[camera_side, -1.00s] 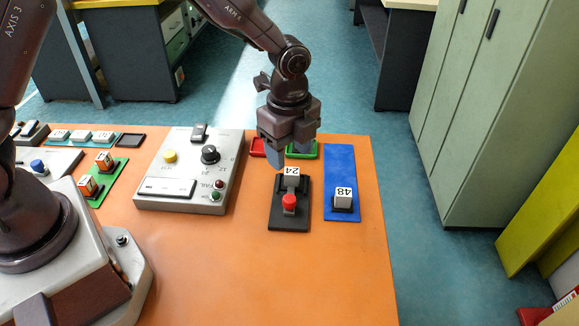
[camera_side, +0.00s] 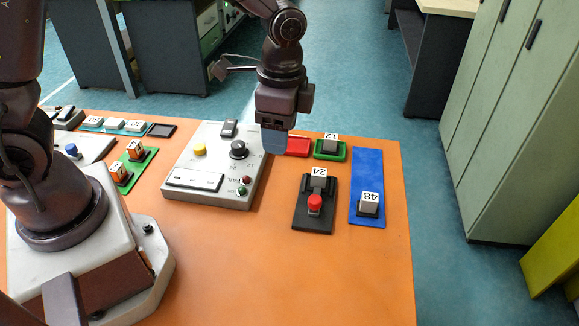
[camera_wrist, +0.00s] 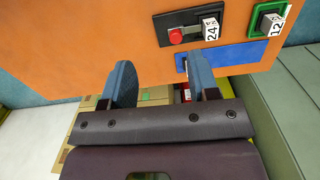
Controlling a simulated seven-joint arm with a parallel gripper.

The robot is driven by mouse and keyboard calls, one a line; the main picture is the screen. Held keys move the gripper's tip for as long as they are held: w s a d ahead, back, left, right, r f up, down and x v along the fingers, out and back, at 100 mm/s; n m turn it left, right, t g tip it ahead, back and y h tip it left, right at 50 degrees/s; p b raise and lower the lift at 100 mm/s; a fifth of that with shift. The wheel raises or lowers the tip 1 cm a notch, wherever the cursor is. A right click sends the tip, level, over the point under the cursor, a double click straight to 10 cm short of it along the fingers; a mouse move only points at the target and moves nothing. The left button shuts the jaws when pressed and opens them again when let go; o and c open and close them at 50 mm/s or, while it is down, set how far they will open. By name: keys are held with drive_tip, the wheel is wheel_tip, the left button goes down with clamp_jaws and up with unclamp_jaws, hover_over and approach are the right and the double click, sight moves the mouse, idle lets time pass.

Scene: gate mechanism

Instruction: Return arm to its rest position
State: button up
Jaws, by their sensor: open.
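My gripper (camera_side: 274,142) hangs above the orange table (camera_side: 300,270), near the right edge of the grey control box, in the side view. In the wrist view my gripper (camera_wrist: 160,82) shows two blue-grey fingers spread apart with nothing between them. The black base with a red button and a block marked 24 (camera_side: 317,186) stands to the right of my gripper, apart from it. A blue plate (camera_side: 367,165) with a block marked 48 (camera_side: 369,203) lies further right.
A grey control box (camera_side: 212,165) with knobs stands left of my gripper. A red tray (camera_side: 298,147) and a green tray (camera_side: 330,156) holding a block marked 12 lie at the back. Green cabinets (camera_side: 510,120) stand right of the table. The table's front is clear.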

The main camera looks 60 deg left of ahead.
drive_tip(key=s+a+r+n+t, duration=0.3)
drive_tip(key=s+r+n, duration=0.1)
drive_tip(key=s+r, duration=0.3)
drive_tip(key=s+a+r+n+t, duration=0.3)
drive_tip(key=s+r+n, duration=0.2)
drive_tip(key=s+r, duration=0.2)
drive_tip(key=shift+s+a+r, duration=0.2)
drive_tip(key=shift+r, duration=0.35)
idle(0.6)
